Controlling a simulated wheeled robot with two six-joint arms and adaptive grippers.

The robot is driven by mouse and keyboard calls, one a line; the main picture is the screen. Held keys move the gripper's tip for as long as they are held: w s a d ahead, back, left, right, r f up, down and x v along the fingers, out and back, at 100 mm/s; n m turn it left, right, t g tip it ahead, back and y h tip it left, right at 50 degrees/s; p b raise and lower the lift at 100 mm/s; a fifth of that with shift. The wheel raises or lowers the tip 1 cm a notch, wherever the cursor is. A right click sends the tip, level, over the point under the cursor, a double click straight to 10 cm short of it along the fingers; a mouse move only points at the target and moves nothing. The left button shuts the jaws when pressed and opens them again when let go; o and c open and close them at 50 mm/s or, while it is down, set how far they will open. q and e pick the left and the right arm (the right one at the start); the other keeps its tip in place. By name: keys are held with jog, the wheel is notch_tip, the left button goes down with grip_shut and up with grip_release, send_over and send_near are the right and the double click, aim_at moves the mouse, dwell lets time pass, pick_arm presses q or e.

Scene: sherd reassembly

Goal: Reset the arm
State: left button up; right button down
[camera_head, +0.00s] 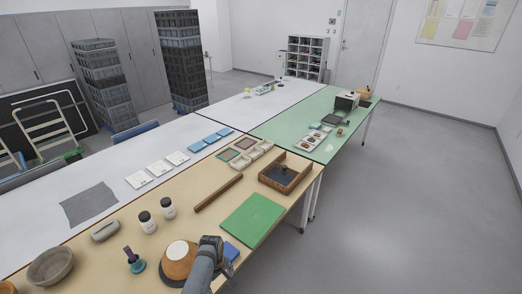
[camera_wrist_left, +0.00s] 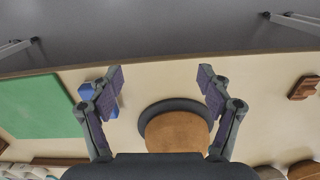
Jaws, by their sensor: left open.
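My left gripper (camera_head: 228,268) is at the bottom of the head view, close to a brown-orange rounded pot (camera_head: 174,268) with a pale round top. In the left wrist view its two fingers (camera_wrist_left: 160,82) are spread wide with nothing held between them. The gripper hangs above the table, apart from the pot. My right gripper is not in view.
A green mat (camera_head: 252,219) and a blue block (camera_head: 231,251) lie beside the gripper.

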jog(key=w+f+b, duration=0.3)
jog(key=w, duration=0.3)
pick_arm(q)
jog(key=s+a+f+m+b, duration=0.1)
jog(key=s+a+f+m, duration=0.1)
jog(key=s+f, duration=0.6)
jog(key=s+a+f+m+b, duration=0.1)
jog(key=s+a+f+m, duration=0.3)
jog(key=f, duration=0.8)
jog(key=s+a+f+m+b, duration=0.1)
jog(key=s+a+f, duration=0.1)
jog(key=s+f, duration=0.3)
jog(key=s+a+f+m+t+b, duration=0.1)
jog(key=s+f, duration=0.4)
jog(key=s, duration=0.7)
jog(key=s+a+f+m+y+b, duration=0.1)
jog(key=s+a+f+m+b, duration=0.1)
jog(key=s, duration=0.7)
notch_tip(320, 180, down, 3)
jog(key=shift+a+r+b, duration=0.1)
jog(key=shift+a+b, duration=0.6)
jog(key=shift+a, duration=0.3)
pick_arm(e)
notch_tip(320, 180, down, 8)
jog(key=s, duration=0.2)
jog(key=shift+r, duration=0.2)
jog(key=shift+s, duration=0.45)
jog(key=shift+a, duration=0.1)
